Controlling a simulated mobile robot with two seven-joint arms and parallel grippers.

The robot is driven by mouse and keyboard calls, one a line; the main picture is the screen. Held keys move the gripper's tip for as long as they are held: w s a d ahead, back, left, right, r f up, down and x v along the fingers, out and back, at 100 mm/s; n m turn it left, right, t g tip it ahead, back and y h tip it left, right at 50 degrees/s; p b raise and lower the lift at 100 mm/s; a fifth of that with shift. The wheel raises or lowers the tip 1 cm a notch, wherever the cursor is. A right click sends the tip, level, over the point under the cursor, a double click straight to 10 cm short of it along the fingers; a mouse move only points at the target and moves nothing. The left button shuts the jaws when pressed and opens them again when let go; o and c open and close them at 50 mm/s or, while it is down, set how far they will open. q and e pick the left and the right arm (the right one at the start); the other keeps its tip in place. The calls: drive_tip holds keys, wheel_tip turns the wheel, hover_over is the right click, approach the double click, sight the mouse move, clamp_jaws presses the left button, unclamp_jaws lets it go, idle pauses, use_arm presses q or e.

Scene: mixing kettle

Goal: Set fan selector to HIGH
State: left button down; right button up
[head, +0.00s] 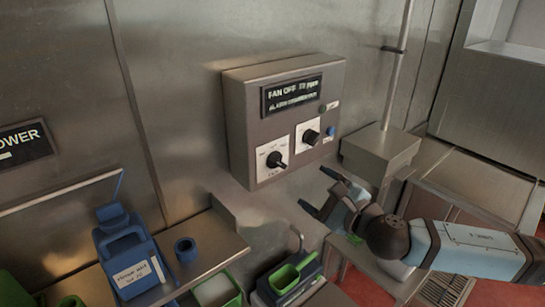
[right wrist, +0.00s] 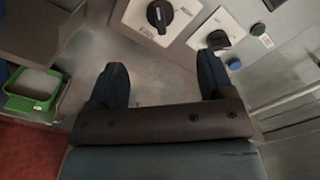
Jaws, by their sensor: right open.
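My right gripper (head: 318,190) is open and empty, below and right of the box, apart from the knobs. My left gripper is out of view.
A blue button (head: 330,131) sits right of the knobs. A grey ledge box (head: 380,150) juts out right of the panel. Below left, a steel shelf (head: 215,250) holds a blue container (head: 130,255) and blue cup (head: 186,250). A green scoop (head: 290,275) lies lower down.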

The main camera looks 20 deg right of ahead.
sight(281, 164)
drive_tip(key=x, duration=1)
drive_tip(key=shift+w+f, duration=0.1)
drive_tip(key=shift+w, duration=0.05)
drive_tip(key=shift+w+a+p, duration=0.1)
drive_tip(key=shift+w+p, duration=0.05)
drive_tip(key=shift+p, duration=0.15)
drive_tip(key=shift+w+a, duration=0.15)
drive_tip(key=shift+w, duration=0.2)
drive_tip(key=shift+c, duration=0.4)
clamp_jaws()
